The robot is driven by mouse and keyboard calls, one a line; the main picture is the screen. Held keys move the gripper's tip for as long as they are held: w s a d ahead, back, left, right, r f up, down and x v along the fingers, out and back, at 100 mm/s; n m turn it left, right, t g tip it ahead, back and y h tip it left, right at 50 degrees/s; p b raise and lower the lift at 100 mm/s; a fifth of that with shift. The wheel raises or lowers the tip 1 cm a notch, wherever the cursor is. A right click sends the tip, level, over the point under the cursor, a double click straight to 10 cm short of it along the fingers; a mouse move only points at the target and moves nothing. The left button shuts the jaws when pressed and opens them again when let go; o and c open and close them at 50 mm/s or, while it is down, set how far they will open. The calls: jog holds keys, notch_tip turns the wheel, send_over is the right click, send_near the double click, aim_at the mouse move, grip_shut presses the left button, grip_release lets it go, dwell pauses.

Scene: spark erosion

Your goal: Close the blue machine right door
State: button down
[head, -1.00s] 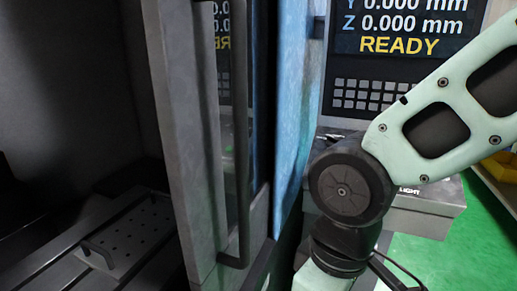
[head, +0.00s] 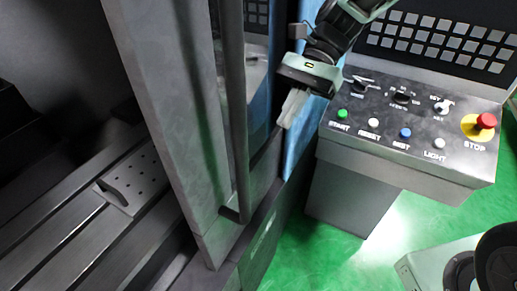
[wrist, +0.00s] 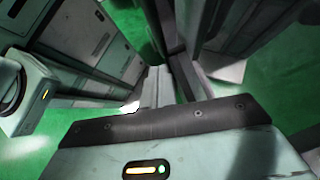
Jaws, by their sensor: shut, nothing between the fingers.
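The right door (head: 165,110) of the blue machine is a grey upright panel with a long dark vertical handle (head: 236,110). It stands open in the head view, with the machine interior showing to its left. A strip of the machine's blue body (head: 298,150) shows to the right of the door. My gripper (head: 287,122) is shut and empty, pointing down in front of the blue strip, to the right of the handle and apart from it. In the wrist view the pale fingers (wrist: 157,80) are together; whether they touch anything is unclear.
The control panel (head: 410,130) with several buttons and a red stop knob (head: 486,121) juts out to the right of my gripper. A perforated plate (head: 133,181) lies inside the machine at the left. Green floor (head: 330,250) is clear below the panel.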

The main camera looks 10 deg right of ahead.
jog(key=s+a+f+p, duration=0.3)
jog(key=s+a+f, duration=0.1)
jog(key=s+a, duration=0.2)
jog(key=shift+a+f+p, duration=0.4)
jog(key=shift+a, duration=0.15)
jog(key=shift+s+a, duration=0.1)
